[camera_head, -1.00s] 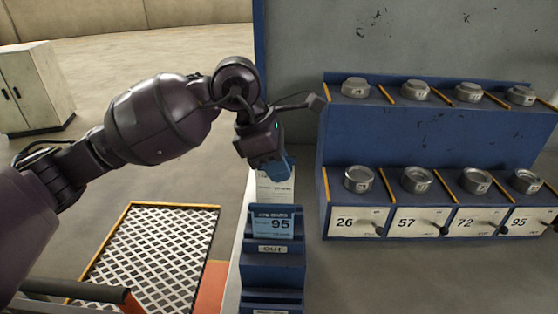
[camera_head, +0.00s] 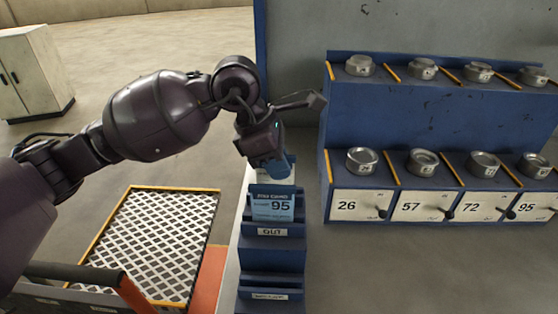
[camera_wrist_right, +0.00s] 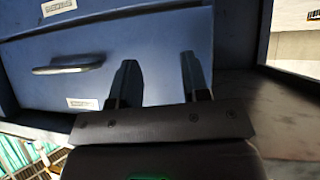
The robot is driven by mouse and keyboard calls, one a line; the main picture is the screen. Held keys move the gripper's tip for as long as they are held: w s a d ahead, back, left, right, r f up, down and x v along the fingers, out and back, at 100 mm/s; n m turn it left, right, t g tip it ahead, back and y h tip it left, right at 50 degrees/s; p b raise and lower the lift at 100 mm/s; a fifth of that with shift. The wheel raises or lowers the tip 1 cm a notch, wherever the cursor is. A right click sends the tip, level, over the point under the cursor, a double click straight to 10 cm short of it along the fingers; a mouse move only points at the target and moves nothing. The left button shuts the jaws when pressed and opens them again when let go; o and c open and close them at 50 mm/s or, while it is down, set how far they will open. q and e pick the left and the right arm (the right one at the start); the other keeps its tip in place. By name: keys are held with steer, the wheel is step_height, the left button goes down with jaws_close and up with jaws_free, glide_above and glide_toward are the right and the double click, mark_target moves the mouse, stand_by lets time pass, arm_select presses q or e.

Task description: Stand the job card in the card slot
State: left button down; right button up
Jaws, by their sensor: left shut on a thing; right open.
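A pale blue job card (camera_head: 273,206) printed with 95 stands upright at the top step of the narrow blue card rack (camera_head: 272,256), just above the OUT label. My left gripper (camera_head: 279,165) is just above and behind that card in the picture, pointing down. It is shut on a small pale blue piece, mostly hidden by the jaws; I cannot tell whether this is another card. My right gripper (camera_wrist_right: 159,82) shows in the right wrist view, open and empty, its two fingers apart before a blue drawer front (camera_wrist_right: 85,70).
A blue two-tier rack (camera_head: 420,115) at the right holds several round metal pieces, with numbered plates 26, 57, 72 and 95 below. A mesh-topped platform (camera_head: 155,240) lies at the lower left. A pale cabinet (camera_head: 30,75) stands on open floor behind.

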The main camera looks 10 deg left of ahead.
arm_select(q)
steer(key=c, duration=1.2)
jaws_free()
steer(key=shift+o, duration=0.5)
steer(key=shift+r, duration=0.1)
